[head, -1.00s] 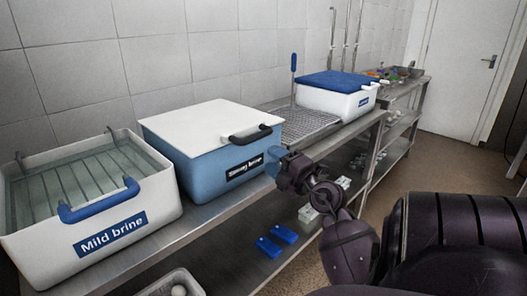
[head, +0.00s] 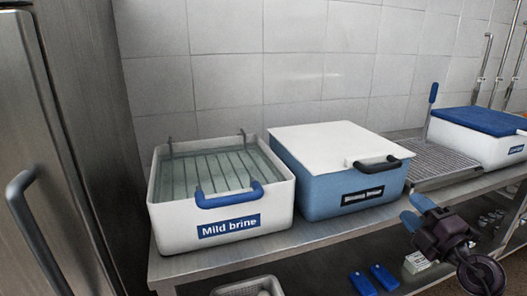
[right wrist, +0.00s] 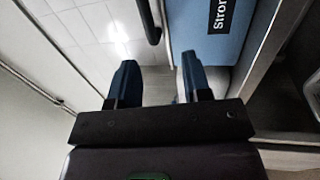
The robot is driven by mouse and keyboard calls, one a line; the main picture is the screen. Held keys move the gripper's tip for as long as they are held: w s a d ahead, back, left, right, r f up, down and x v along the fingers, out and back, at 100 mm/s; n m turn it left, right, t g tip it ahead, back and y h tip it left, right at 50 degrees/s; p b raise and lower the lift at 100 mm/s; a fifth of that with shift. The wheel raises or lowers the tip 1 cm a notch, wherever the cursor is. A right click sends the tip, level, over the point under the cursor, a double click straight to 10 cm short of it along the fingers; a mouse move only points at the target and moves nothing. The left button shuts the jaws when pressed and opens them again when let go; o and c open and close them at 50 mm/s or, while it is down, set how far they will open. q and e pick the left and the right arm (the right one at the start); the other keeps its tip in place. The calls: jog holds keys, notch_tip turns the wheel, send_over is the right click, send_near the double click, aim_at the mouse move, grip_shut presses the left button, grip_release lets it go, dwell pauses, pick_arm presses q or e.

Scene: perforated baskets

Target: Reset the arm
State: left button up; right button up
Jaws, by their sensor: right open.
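My right gripper (head: 417,211) is open and empty, its blue fingertips spread, just off the front right corner of the blue tub (head: 330,193). In the right wrist view the gripper (right wrist: 157,65) has nothing between its fingers. The tub's blue side (right wrist: 208,45) and black handle (right wrist: 149,22) show beyond them. My left gripper is not in view.
A white "Mild brine" tub (head: 170,220) with a rack in liquid stands left on the steel bench (head: 200,264). A white lid (head: 325,138) covers the blue tub. A blue-lidded white tub (head: 485,147) stands right. A steel cabinet (head: 80,130) is at far left.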

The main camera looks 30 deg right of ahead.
jog(key=w+a+f+m+g+p, duration=0.3)
jog(key=a+f+m+g+p, duration=0.15)
jog(key=a+f+m, duration=1.05)
pick_arm(q)
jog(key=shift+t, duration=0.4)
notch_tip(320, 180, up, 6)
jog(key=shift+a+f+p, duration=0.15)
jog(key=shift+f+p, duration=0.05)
jog(key=shift+p, duration=0.95)
pick_arm(e)
jog(key=s+a+f+n+g+y, duration=0.1)
jog(key=s+a+f+g+y, duration=0.3)
jog(key=s+a+f, duration=0.7)
jog(key=shift+a+y, duration=0.6)
jog(key=shift+a, duration=0.2)
